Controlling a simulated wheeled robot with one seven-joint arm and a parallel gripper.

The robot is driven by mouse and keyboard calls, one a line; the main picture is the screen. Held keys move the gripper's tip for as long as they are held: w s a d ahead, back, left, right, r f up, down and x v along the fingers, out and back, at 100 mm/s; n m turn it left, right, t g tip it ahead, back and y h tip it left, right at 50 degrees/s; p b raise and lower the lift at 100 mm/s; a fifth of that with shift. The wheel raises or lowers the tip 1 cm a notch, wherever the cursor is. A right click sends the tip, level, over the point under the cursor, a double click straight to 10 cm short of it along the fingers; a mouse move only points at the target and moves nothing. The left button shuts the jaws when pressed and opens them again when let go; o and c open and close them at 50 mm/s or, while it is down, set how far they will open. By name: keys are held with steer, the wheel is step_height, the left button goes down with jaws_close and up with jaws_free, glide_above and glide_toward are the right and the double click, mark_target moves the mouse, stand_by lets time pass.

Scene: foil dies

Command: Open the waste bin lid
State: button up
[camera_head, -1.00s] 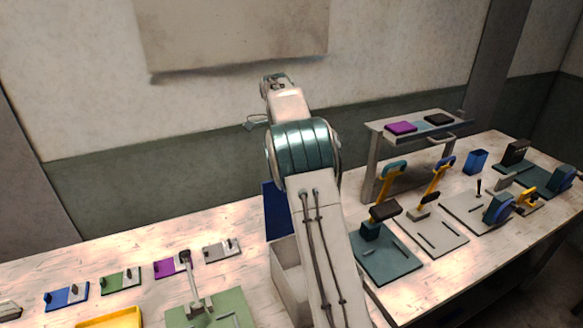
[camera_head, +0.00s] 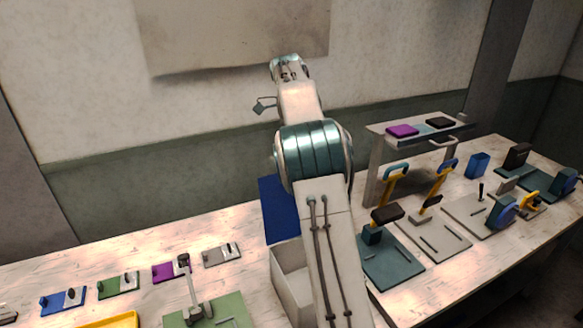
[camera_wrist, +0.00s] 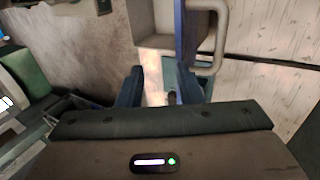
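The waste bin (camera_head: 287,284) is a pale open-topped box at the table's middle, partly behind my arm. Its blue lid (camera_head: 277,212) stands raised at the back of the bin, partly covered by my arm. In the wrist view the lid (camera_wrist: 179,28) shows nearly edge-on as a blue strip beside the bin's pale walls (camera_wrist: 150,41). A pale loop handle (camera_wrist: 217,42) is right of the lid strip. My gripper (camera_wrist: 160,85) is open, with a gap between its fingers. The right finger is close to the lid strip; I cannot tell whether they touch. The head view hides the gripper.
Several small coloured fixtures (camera_head: 120,285), a yellow tray (camera_head: 108,320) and a green plate (camera_head: 210,311) lie to the left. Toggle clamp stations (camera_head: 391,263) and a raised shelf (camera_head: 420,127) stand to the right. A wall is close behind the table.

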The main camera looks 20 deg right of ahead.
steer(key=s+d+r+p, duration=0.1)
steer(key=s+d+r, duration=0.4)
steer(key=d, duration=0.1)
steer(key=shift+s+d, duration=0.3)
steer(key=shift+d, duration=0.05)
steer(key=shift+r, duration=0.1)
steer(key=s+a+f+n+t+b, duration=0.3)
steer(key=s+a+f+n, duration=0.5)
steer(key=s, duration=0.3)
steer(key=s+a+f+n+t+b, duration=0.3)
steer(key=s+a+f+n+t, duration=0.3)
steer(key=s, duration=0.5)
steer(key=shift+s+a+f+n, duration=0.4)
steer(key=shift+a+f+n, duration=1.1)
steer(key=shift+a, duration=0.4)
steer(key=shift+r, duration=0.15)
